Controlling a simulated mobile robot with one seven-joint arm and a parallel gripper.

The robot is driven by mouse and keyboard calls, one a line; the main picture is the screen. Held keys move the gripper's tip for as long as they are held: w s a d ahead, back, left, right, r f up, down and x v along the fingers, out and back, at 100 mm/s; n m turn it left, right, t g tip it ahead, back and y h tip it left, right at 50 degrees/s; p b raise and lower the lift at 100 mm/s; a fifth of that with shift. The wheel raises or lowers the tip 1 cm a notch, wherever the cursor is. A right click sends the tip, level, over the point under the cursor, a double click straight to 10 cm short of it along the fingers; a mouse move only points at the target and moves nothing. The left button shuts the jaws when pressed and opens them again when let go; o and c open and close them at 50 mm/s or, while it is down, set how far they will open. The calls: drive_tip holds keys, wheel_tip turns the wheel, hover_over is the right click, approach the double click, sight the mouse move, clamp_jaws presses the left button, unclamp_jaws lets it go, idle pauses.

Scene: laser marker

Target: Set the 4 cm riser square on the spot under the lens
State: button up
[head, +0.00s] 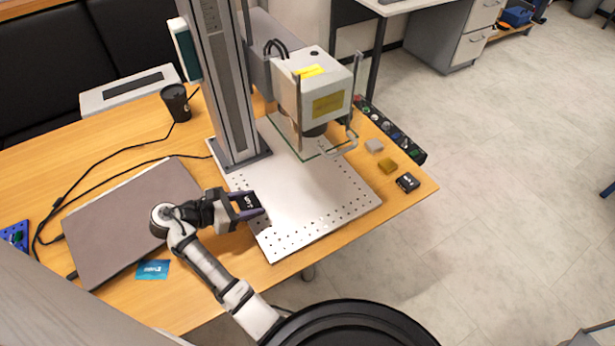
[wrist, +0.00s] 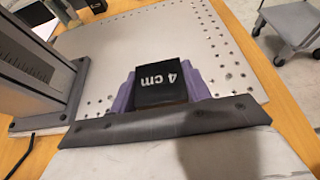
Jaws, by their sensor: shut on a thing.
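The 4 cm riser is a black block with white "4 cm" lettering (wrist: 162,80), seen close up in the wrist view. My gripper (head: 248,204) is shut on it, with a purple finger on each side. In the head view the riser (head: 245,201) is at the left edge of the perforated metal plate (head: 300,225). Whether it touches the plate or is held above it I cannot tell. The lens (head: 315,129) is under the grey marker head (head: 312,85), over the back right of the plate. The plate area below the lens looks bare.
The marker column (head: 220,90) stands at the plate's back left. A laptop (head: 135,220) lies to the left. The plate's front middle is clear.

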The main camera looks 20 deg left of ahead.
hover_over(309, 189)
drive_tip(key=shift+d, duration=0.1)
wheel_tip(309, 189, down, 4)
drive_tip(key=b, duration=0.5)
drive_tip(key=shift+r, duration=0.3)
drive_tip(key=o, duration=1.2)
drive_tip(key=shift+c, duration=0.2)
drive_tip(key=b+v, duration=0.2)
drive_tip(key=v, duration=1)
